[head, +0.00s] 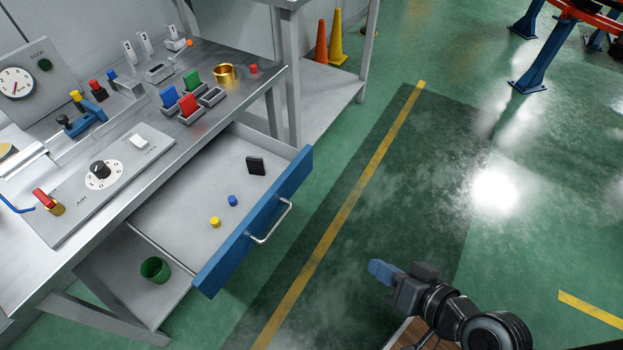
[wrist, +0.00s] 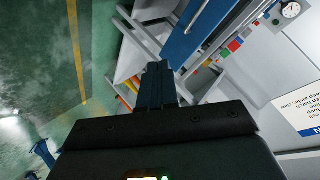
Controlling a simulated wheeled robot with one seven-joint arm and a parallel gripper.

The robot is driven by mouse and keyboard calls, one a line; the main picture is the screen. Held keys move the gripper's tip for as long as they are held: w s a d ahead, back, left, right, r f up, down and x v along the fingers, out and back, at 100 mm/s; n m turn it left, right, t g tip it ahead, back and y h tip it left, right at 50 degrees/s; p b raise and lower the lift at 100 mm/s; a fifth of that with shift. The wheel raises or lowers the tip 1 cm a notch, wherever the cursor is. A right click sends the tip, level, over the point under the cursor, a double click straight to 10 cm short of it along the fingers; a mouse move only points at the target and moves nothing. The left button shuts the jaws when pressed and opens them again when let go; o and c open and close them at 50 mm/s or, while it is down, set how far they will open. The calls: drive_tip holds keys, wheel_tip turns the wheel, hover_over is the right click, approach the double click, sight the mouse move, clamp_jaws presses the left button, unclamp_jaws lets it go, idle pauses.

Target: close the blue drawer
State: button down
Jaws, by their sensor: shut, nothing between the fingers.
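The blue drawer (head: 262,224) is pulled well out from under the metal workbench. Its blue front carries a silver bar handle (head: 271,222). Inside lie a black block (head: 256,165), a blue cylinder (head: 233,200) and a yellow cylinder (head: 215,222). My gripper (head: 376,268) is shut and empty, right of the drawer front with a clear gap between them. The drawer front also shows in the wrist view (wrist: 192,35), beyond the fingers (wrist: 157,75).
The workbench top (head: 225,60) holds a dial gauge, switches, colored blocks and a brass ring. A green cup (head: 155,269) stands on the lower shelf. Orange and yellow cones (head: 336,40) stand at the back. The floor between drawer and gripper is clear.

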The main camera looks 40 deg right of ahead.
drive_tip(key=w+d+f+m+y+b, duration=0.1)
drive_tip(key=w+d+f+m+b, duration=0.2)
drive_tip(key=w+f, duration=0.35)
drive_tip(key=m+t+y+b, duration=0.2)
drive_tip(key=t+y+b, duration=0.3)
drive_tip(key=t+b, duration=0.15)
approach(303, 161)
drive_tip(key=shift+g, duration=0.25)
drive_tip(key=x, duration=0.3)
drive_tip(key=b+x, duration=0.1)
drive_tip(key=x, duration=0.3)
drive_tip(key=shift+r, duration=0.2)
drive_tip(key=b+x, duration=0.3)
drive_tip(key=x, duration=0.5)
drive_tip(key=b+x, duration=0.4)
drive_tip(key=x, duration=0.5)
drive_tip(key=b+x, duration=0.4)
drive_tip(key=x, duration=0.4)
drive_tip(key=shift+w+d+f, duration=0.2)
drive_tip(key=shift+w+d, duration=0.05)
drive_tip(key=shift+w+b, duration=0.25)
drive_tip(key=shift+b, duration=0.05)
drive_tip(key=shift+w+a+r, duration=0.15)
drive_tip(key=shift+w+r, duration=0.05)
drive_tip(key=shift+r, duration=0.05)
drive_tip(key=shift+a, duration=0.1)
